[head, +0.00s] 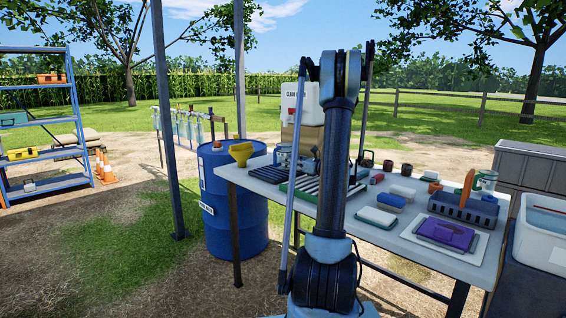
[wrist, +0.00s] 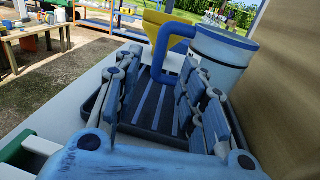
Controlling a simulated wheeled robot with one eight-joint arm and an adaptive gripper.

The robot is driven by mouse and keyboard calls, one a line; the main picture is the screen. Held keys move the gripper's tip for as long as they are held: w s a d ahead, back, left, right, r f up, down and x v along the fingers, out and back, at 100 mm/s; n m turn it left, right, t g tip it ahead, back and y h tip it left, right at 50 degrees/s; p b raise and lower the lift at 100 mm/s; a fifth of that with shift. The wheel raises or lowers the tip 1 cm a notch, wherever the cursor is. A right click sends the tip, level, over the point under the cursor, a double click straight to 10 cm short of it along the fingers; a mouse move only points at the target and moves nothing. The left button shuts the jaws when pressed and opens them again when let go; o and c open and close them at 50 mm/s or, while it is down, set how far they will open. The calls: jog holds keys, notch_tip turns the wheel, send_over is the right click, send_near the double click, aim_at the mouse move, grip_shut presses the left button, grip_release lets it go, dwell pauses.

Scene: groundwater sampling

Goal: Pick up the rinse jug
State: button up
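In the wrist view, a pale blue jug (wrist: 222,60) with a thick blue handle (wrist: 186,58) stands upright at the far end of a dark ribbed tray (wrist: 158,105). I take it for the rinse jug. My gripper (wrist: 155,88) is open and empty, its two blue-grey fingers wide apart above the tray. In the head view, my gripper (head: 285,158) is low over the tray (head: 262,175), and the jug cannot be told apart behind my arm.
A tan stand wall (wrist: 290,80) is close on the right in the wrist view.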

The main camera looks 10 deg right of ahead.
jog(key=shift+x, duration=3.9)
jog(key=shift+w, duration=0.1)
grip_shut()
